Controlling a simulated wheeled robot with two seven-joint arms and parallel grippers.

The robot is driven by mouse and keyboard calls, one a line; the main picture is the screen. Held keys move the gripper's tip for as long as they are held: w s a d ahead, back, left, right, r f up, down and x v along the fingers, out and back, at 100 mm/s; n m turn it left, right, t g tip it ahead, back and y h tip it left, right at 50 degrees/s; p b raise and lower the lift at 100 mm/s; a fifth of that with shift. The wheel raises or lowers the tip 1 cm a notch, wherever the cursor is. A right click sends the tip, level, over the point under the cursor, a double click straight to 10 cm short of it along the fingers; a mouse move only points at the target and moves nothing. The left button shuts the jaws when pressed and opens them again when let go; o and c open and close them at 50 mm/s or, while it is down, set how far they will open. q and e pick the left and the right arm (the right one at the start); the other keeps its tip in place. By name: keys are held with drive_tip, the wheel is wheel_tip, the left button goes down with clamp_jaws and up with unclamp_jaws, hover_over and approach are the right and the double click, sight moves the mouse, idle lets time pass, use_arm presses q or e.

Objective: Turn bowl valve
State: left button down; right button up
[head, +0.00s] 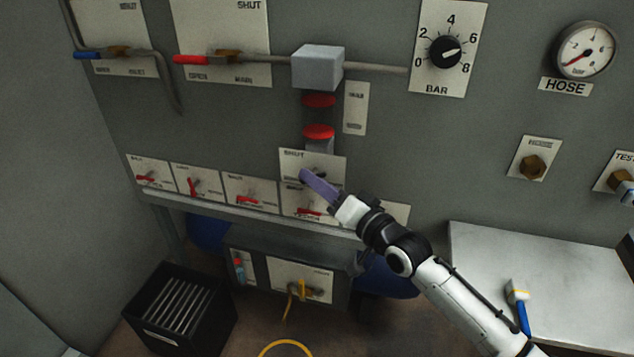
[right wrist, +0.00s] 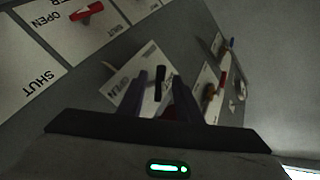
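My right gripper (head: 312,180) reaches in from the lower right, in front of the white plate marked SHUT (head: 293,163) on the grey wall panel. In the right wrist view its two dark fingers (right wrist: 160,92) are apart. A dark handle (right wrist: 160,82) shows between them, in front of a plate marked OPEN (right wrist: 118,88). Something red lies lower between the fingers, mostly hidden. I cannot tell whether the fingers touch the handle. A red lever (head: 309,211) is just below the gripper. The labels are too small to show which valve is the bowl valve.
More red-lever valves (head: 250,201) line the panel to the left. Above are a grey box (head: 317,67), red discs (head: 318,132), a BAR dial (head: 445,52) and a HOSE gauge (head: 585,50). A grey worktop (head: 560,275) is at right, a black crate (head: 205,335) at lower left.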

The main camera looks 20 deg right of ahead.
drive_tip(key=shift+w+a, duration=0.1)
drive_tip(key=shift+w, duration=0.1)
drive_tip(key=shift+c, duration=0.3)
clamp_jaws()
use_arm(q)
wheel_tip(320, 180, down, 8)
drive_tip(key=d+b, duration=0.1)
drive_tip(key=b, duration=1)
drive_tip(key=shift+w+h+b, duration=0.2)
drive_tip(key=shift+h+b, duration=0.1)
drive_tip(key=shift+b, duration=0.05)
use_arm(e)
drive_tip(key=m+t, duration=0.2)
drive_tip(key=f+m+t, duration=0.1)
drive_tip(key=m+t, duration=0.1)
drive_tip(key=t, duration=0.1)
use_arm(q)
drive_tip(key=shift+w+r, duration=0.1)
drive_tip(key=shift+r, duration=0.05)
use_arm(e)
drive_tip(key=shift+r, duration=0.15)
